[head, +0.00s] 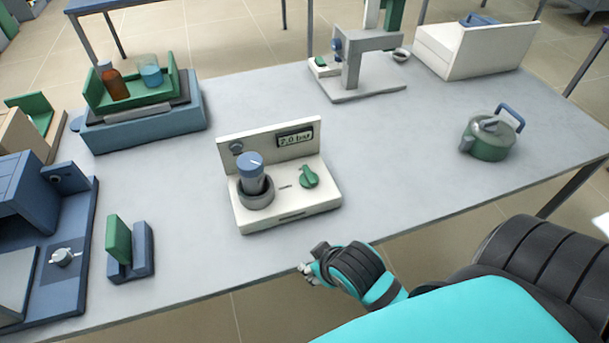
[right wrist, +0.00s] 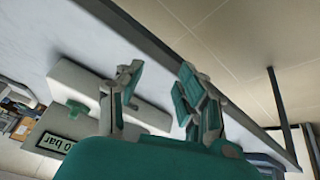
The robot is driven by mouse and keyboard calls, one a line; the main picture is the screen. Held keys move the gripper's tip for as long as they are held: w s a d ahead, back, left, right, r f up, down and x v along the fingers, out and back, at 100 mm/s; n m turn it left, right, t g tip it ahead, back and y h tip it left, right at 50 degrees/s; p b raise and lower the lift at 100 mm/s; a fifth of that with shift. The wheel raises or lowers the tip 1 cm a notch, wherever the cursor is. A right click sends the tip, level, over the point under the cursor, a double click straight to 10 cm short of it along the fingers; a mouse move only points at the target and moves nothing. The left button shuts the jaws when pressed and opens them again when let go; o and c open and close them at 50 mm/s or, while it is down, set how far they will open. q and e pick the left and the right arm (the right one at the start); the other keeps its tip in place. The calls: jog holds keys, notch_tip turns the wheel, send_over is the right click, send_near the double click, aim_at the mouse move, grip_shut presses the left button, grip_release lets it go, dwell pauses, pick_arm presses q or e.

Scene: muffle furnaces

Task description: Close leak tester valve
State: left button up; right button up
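The leak tester (head: 300,205) is a cream box with an upright back panel in the middle of the table. Its display (head: 295,139) reads about 2.0 bar. The green valve (head: 309,177) is a knob on its top deck, right of a blue-capped vessel (head: 251,172) seated in a grey ring. My right gripper (head: 308,272) is at the table's front edge, in front of the tester and apart from it. In the right wrist view its fingers (right wrist: 158,75) are spread with nothing between them; the tester (right wrist: 85,78) and green valve (right wrist: 76,108) lie beyond, to the left. My left gripper is not in view.
A green kettle (head: 488,136) stands at right. A grey stand (head: 368,90) and white box (head: 470,48) are at the back. A blue scale-like unit with a green tray (head: 140,125) and blue equipment (head: 45,240) fill the left. Table around the tester is clear.

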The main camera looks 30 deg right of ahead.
jog(key=w+a+r+n+t+y, duration=0.1)
jog(key=w+a+r+n+t, duration=0.25)
jog(key=w+r+t, duration=1.15)
jog(key=w+a+r+n+y, duration=0.3)
jog(key=r+n+y, duration=0.1)
jog(key=r, duration=0.3)
jog(key=w+a+r+n+y, duration=0.3)
jog(key=w+r, duration=0.1)
jog(key=r, duration=0.3)
jog(key=s+a+r+n+g+y, duration=0.1)
jog(key=s+a+n+g+y, duration=0.1)
jog(key=a+n+g+y, duration=0.55)
jog(key=s+a+r+n+g+y, duration=0.2)
jog(key=a+n+g+y, duration=0.15)
jog(key=n+g, duration=0.45)
jog(key=n+g+h, duration=0.5)
jog(key=h, duration=1.4)
send_over(309, 174)
notch_tip(309, 174, down, 10)
jog(key=f, duration=0.1)
notch_tip(309, 174, down, 17)
jog(key=p, duration=0.2)
jog(key=shift+r+p, duration=0.1)
jog(key=shift+p, duration=0.3)
